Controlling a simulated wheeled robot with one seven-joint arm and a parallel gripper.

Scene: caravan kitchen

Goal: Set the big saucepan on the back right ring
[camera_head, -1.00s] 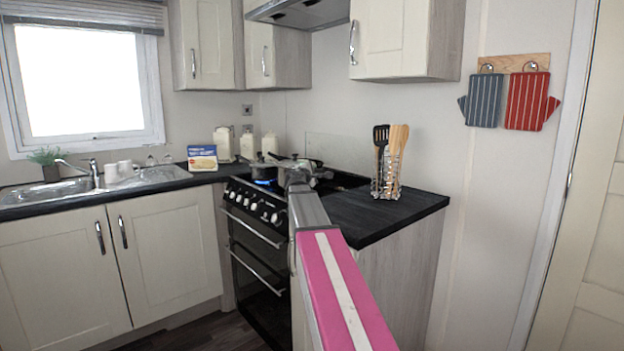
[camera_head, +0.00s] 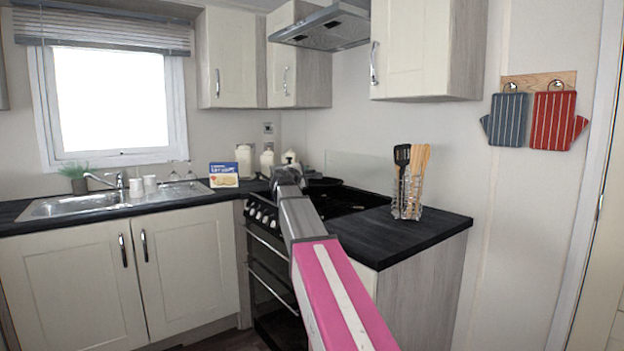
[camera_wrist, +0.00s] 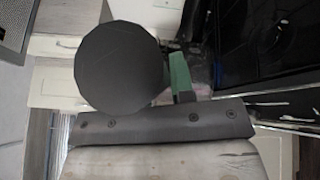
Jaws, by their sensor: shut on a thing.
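In the wrist view, a dark round saucepan (camera_wrist: 118,68) fills the area left of my gripper (camera_wrist: 180,84). The gripper's green-padded fingers are shut at its side, apparently on its handle, which is mostly hidden. The saucepan is off to the left of the black hob (camera_wrist: 268,45). In the head view, my gripper (camera_head: 287,178) is in front of the cooker's left part, and my arm hides the held pan there. The hob (camera_head: 350,200) shows to the right of the arm. A dark pan (camera_head: 323,182) is at its back; the ring under it is hidden.
A utensil rack (camera_head: 407,195) stands on the dark worktop (camera_head: 400,235) right of the hob. The extractor hood (camera_head: 322,30) hangs above. A sink (camera_head: 90,203) is at the left.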

